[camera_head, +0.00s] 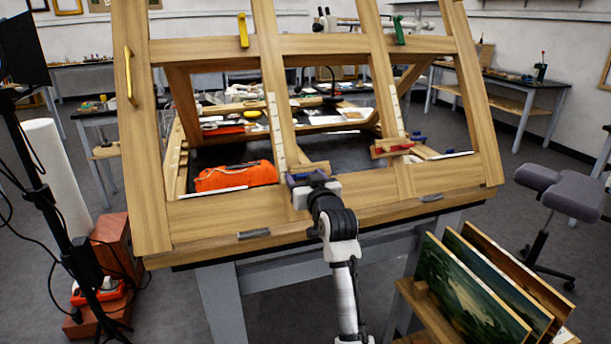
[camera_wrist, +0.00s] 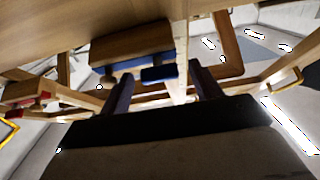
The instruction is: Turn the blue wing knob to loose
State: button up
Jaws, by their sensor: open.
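The blue wing knob (camera_wrist: 160,73) shows in the wrist view as a small blue bar below a wooden block with a blue edge (camera_wrist: 132,38). My gripper (camera_wrist: 162,68) is open, its two dark fingers pointing at the knob. The knob appears between the fingers, nearer the left one; I cannot tell whether they touch it. In the head view my gripper (camera_head: 302,178) is at the lower middle of the wooden frame (camera_head: 220,213), by a wooden block (camera_head: 307,167). There it largely hides the knob, and its turn setting cannot be read.
A similar wooden block with red parts (camera_head: 392,148) sits to the right on the frame. Yellow (camera_head: 243,30) and green (camera_head: 399,30) handles are on the top rail. An orange bundle (camera_head: 236,176) lies behind the frame. Paintings (camera_head: 470,290) stand at lower right.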

jog(key=shift+w, duration=0.1)
jog(key=c, duration=1)
